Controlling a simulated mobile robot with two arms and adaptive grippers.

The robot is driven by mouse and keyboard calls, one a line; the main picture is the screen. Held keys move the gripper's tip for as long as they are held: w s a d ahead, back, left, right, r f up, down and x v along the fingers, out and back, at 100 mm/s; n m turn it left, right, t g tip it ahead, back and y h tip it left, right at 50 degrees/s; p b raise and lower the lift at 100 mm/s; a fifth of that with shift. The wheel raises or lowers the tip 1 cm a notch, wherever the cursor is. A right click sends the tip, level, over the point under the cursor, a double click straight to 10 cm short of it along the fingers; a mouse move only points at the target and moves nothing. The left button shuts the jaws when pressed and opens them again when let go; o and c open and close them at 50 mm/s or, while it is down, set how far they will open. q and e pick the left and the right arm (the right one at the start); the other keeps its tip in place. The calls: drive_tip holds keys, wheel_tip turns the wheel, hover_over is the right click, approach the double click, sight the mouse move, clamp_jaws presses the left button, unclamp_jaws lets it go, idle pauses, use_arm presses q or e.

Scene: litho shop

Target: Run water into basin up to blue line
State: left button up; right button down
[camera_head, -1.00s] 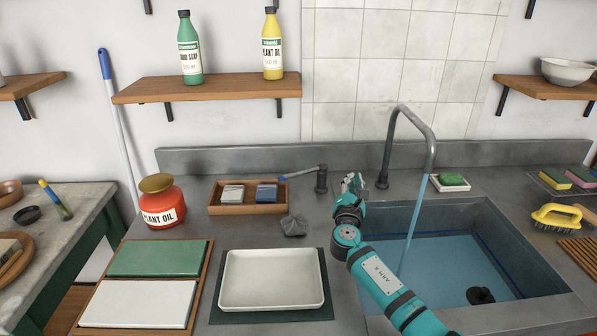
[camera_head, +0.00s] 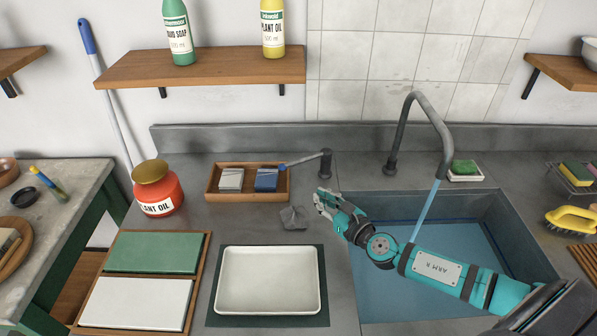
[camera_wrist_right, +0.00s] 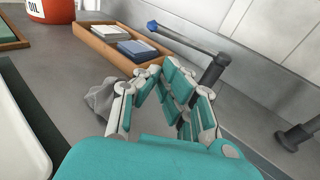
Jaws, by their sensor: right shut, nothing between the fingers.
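The grey sink basin (camera_head: 352,290) holds blue-tinted water (camera_head: 395,275). A thin stream (camera_head: 425,212) runs into it from the curved grey tap (camera_head: 440,125). A dark blue line (camera_head: 497,228) shows on the inner wall, close above the water; the exact gap is hard to tell. A lever with a blue tip (camera_head: 283,166) points left from its dark post (camera_head: 326,166); it also shows in the right wrist view (camera_wrist_right: 153,26). My right gripper (camera_head: 321,201) is shut and empty, just in front of the post, its arm crossing the basin. My left gripper is out of view.
A white tray (camera_head: 272,312) sits on a dark mat. A red plant oil jar (camera_head: 157,190) stands left.

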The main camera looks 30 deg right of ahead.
drive_tip(key=w, duration=0.7)
drive_tip(key=w+a+p, duration=0.1)
drive_tip(key=w, duration=0.2)
drive_tip(key=shift+w+f, duration=0.2)
drive_tip(key=shift+w, duration=0.15)
drive_tip(key=shift+w+a, duration=0.35)
drive_tip(key=shift+w, duration=0.55)
drive_tip(key=shift+s, duration=0.1)
